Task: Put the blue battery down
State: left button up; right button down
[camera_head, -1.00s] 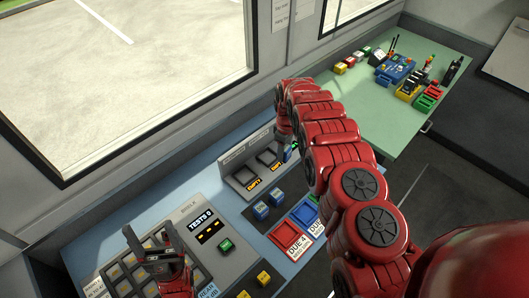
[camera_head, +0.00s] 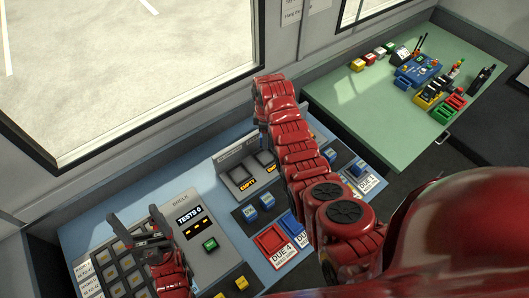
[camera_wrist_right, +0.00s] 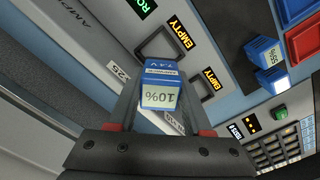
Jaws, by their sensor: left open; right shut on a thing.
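The blue battery (camera_wrist_right: 160,72) is in the right wrist view, with a white label reading 10%. My right gripper (camera_wrist_right: 160,98) is shut on it, one finger on each side. The charger's two EMPTY slots (camera_wrist_right: 157,44) lie beyond the battery, which appears apart from them. In the head view, my right arm hides the held battery and the right gripper. The charger (camera_head: 240,176) shows just left of that arm. My left gripper (camera_head: 140,229) is open and empty above the keypad panel at the lower left.
Two more blue batteries (camera_head: 258,207) stand on the desk beside a red tray (camera_head: 272,241) and a blue tray (camera_head: 295,228). A green table (camera_head: 350,110) with coloured items stands at the back right.

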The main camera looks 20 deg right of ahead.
notch_tip(320, 180, down, 6)
jog(key=shift+r+b, duration=0.1)
jog(key=shift+b, duration=0.9)
notch_tip(320, 180, down, 3)
jog(key=shift+f+b, duration=0.1)
jog(key=shift+b, duration=0.8)
